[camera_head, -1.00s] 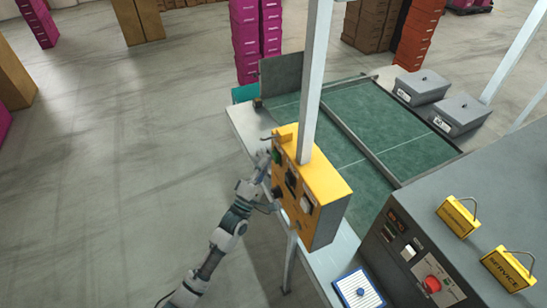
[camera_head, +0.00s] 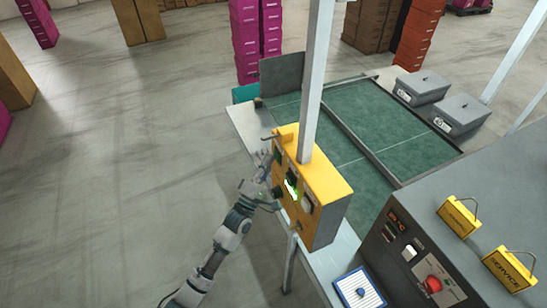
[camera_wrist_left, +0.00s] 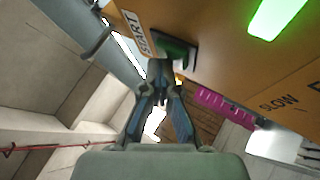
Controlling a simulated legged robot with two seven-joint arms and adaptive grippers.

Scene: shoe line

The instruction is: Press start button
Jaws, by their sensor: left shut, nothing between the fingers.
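A yellow control box (camera_head: 325,190) is mounted on a grey post at the table's edge. In the left wrist view its face fills the upper right, with a label reading START (camera_wrist_left: 137,33) beside a dark green start button (camera_wrist_left: 178,50). My left gripper (camera_head: 270,158) is at the upper left part of the box's face. In the wrist view the left gripper (camera_wrist_left: 160,68) is shut and empty, its tips at the button's lower edge; I cannot tell whether they touch it. A bright green light (camera_wrist_left: 280,15) glows on the face, also in the head view (camera_head: 291,188). My right gripper is not in view.
A green conveyor (camera_head: 375,120) lies behind the box, with grey boxes (camera_head: 420,87) along its far side. A grey machine with a red knob (camera_head: 433,284) and yellow service tags (camera_head: 458,216) stands at the right.

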